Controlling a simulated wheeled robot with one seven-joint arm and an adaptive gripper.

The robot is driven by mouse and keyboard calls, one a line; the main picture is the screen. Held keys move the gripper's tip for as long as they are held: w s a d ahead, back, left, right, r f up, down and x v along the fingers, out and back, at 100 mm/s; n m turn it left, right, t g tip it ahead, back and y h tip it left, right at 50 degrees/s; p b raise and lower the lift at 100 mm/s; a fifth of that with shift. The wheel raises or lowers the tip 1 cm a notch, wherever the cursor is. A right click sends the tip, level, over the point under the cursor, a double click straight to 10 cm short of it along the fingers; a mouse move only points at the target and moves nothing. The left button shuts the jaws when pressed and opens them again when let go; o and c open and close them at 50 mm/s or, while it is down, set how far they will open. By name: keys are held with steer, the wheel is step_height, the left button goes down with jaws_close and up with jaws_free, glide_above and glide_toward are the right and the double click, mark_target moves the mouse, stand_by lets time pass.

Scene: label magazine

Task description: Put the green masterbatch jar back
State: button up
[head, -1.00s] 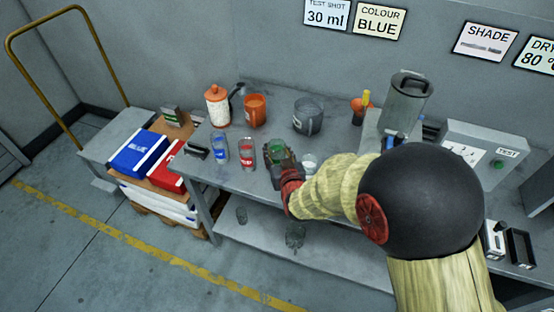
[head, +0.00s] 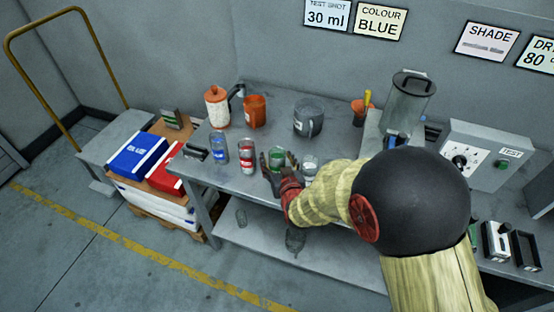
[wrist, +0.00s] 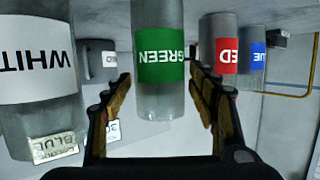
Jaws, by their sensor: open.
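The green masterbatch jar (head: 277,158) stands upright on the workbench, in the row of jars near the bench's front edge. In the wrist view its green label (wrist: 160,57) faces the camera, and the picture is upside down. My gripper (head: 276,176) is open at the front of the jar. In the wrist view its fingers (wrist: 158,105) lie to either side of the jar, with gaps between them and the glass. The jar's lower part is partly hidden by my gripper in the head view.
The red jar (head: 247,155) and blue jar (head: 219,147) stand to the left, the white jar (head: 310,167) close to the right. Behind are an orange jug (head: 255,111) and a grey jug (head: 308,117). A lower shelf (head: 265,250) holds clear vessels.

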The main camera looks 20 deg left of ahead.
steer(key=shift+r, duration=0.25)
steer(key=p+v, duration=0.3)
steer(key=v, duration=0.9)
steer(key=shift+f, duration=0.1)
steer(key=s+d+r+m+g+h, duration=0.1)
steer(key=d+r+m+g+h, duration=0.1)
steer(key=d+r, duration=0.55)
steer(key=s+d+r+m+g+h, duration=0.15)
steer(key=d+r, duration=0.35)
steer(key=d, duration=0.6)
steer(key=s+d+r+m+g+h, duration=0.1)
steer(key=s+d+r+g, duration=0.1)
steer(key=s+d, duration=0.4)
steer(key=s+d+r+m+g+h, duration=0.1)
steer(key=s+d, duration=0.5)
steer(key=s, duration=0.6)
step_height(320, 180, up, 2)
steer(key=shift+d+r+g+h, duration=0.1)
steer(key=shift+d+g+h, duration=0.3)
steer(key=shift+h, duration=0.35)
